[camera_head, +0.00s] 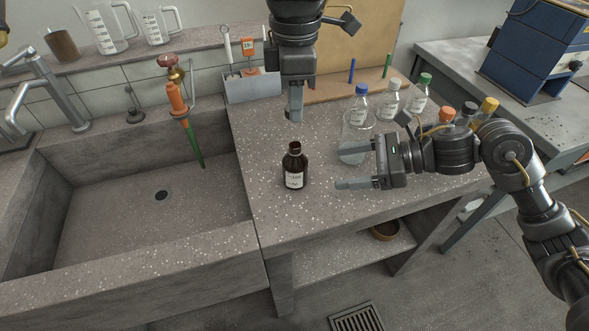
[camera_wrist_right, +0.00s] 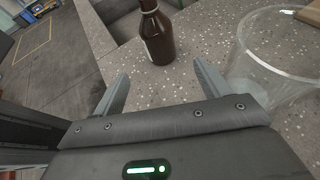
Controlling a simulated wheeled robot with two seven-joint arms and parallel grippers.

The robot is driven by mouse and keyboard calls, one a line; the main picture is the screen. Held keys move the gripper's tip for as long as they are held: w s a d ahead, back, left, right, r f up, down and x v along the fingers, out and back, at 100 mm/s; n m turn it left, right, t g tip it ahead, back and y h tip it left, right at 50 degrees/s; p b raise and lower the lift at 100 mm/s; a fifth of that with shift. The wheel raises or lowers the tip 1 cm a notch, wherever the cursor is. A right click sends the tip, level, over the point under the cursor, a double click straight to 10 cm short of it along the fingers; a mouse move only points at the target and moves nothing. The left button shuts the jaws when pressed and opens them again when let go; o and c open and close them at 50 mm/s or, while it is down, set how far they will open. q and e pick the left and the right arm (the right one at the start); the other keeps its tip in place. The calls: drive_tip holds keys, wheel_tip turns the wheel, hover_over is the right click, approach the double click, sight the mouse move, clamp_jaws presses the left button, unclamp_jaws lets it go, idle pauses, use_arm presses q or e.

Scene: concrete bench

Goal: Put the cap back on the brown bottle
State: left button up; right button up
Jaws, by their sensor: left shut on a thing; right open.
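The brown bottle (camera_head: 293,172) stands upright on the bench, its neck bare and a white label on its front. It also shows beyond the right fingers in the right wrist view (camera_wrist_right: 157,36). My left gripper (camera_head: 294,117) points down just above the bottle's mouth, apart from it. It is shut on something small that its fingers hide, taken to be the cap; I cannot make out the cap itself. My right gripper (camera_head: 347,170) is open and empty, to the right of the bottle, with its fingers pointing toward it. Its fingers also show in the right wrist view (camera_wrist_right: 161,76).
A clear glass beaker (camera_head: 351,150) stands close behind my right gripper. Several bottles with coloured caps, one blue-capped (camera_head: 361,108), stand at the back right. The sink (camera_head: 130,205) opens to the left. The bench front (camera_head: 290,225) is clear.

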use_arm(q)
drive_tip(key=shift+w+f, duration=0.1)
drive_tip(key=shift+f, duration=0.15)
use_arm(e)
drive_tip(key=shift+w+f, duration=0.1)
drive_tip(key=shift+f, duration=0.15)
use_arm(q)
drive_tip(key=shift+r, duration=0.15)
use_arm(e)
drive_tip(key=shift+r, duration=0.15)
drive_tip(key=x, duration=1.2)
drive_tip(key=shift+c, duration=0.3)
drive_tip(key=c, duration=1.4)
use_arm(q)
hover_over(296, 145)
drive_tip(key=shift+f, duration=2.55)
